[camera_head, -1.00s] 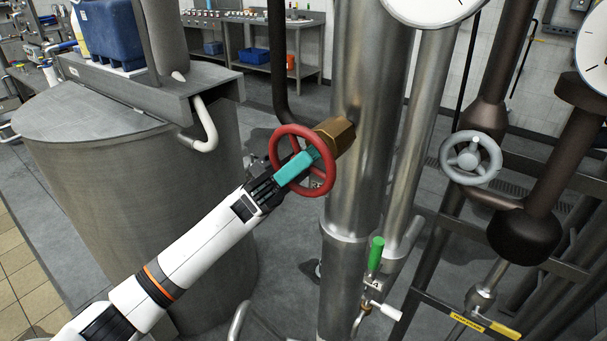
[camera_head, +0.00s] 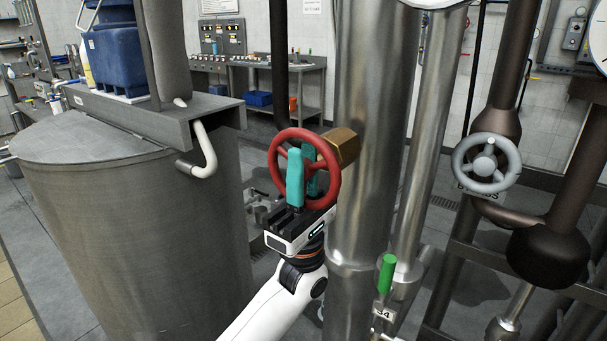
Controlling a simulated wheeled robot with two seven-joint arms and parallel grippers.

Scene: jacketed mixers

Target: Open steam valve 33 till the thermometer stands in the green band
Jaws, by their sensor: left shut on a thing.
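The red handwheel (camera_head: 275,160) sits on a brass valve body (camera_head: 344,146) on the thick steel pipe. My left gripper (camera_head: 303,170) comes up from below, its teal fingers upright and shut on the wheel, one in front of the rim and one behind it. No number shows on this valve. A round dial (camera_head: 430,3) is cut off at the top edge and another dial (camera_head: 600,40) at the right edge. No pointer or green band shows on either. My right gripper is not in view.
A grey handwheel (camera_head: 486,164) stands on brown pipework at the right, by a partly hidden label. A green-handled valve (camera_head: 387,274) with a tag reading 34 is below. A large steel vessel (camera_head: 130,240) fills the left.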

